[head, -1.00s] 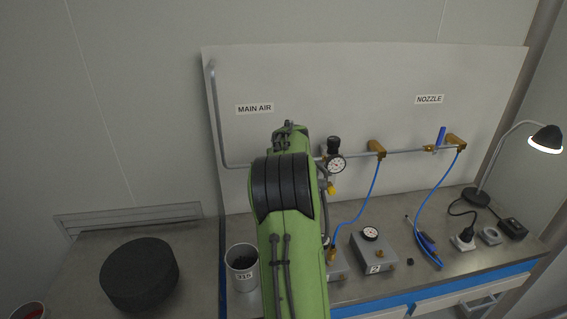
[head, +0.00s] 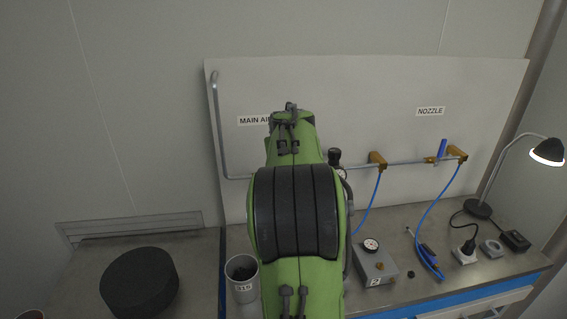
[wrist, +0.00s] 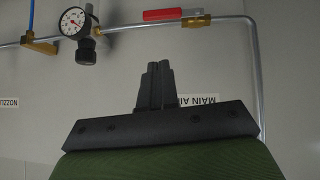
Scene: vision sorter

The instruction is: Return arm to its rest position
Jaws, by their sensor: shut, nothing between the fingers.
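My gripper (wrist: 154,85) shows in the wrist view with its two dark fingers pressed together and nothing between them. It is in front of the back panel, partly covering the MAIN AIR label (wrist: 199,100), which appears upside down there. In the head view my green arm rises through the middle of the picture, and the gripper itself is hidden behind it. The arm covers part of the MAIN AIR label (head: 253,120) and the pipe behind it.
The pipe (wrist: 185,22) carries a red-handled valve (wrist: 176,14) and a pressure gauge (wrist: 74,22). On the bench (head: 447,290) are a grey box with a gauge (head: 376,267), a cup (head: 243,282), and a lamp (head: 546,151). A black round block (head: 139,280) stands left.

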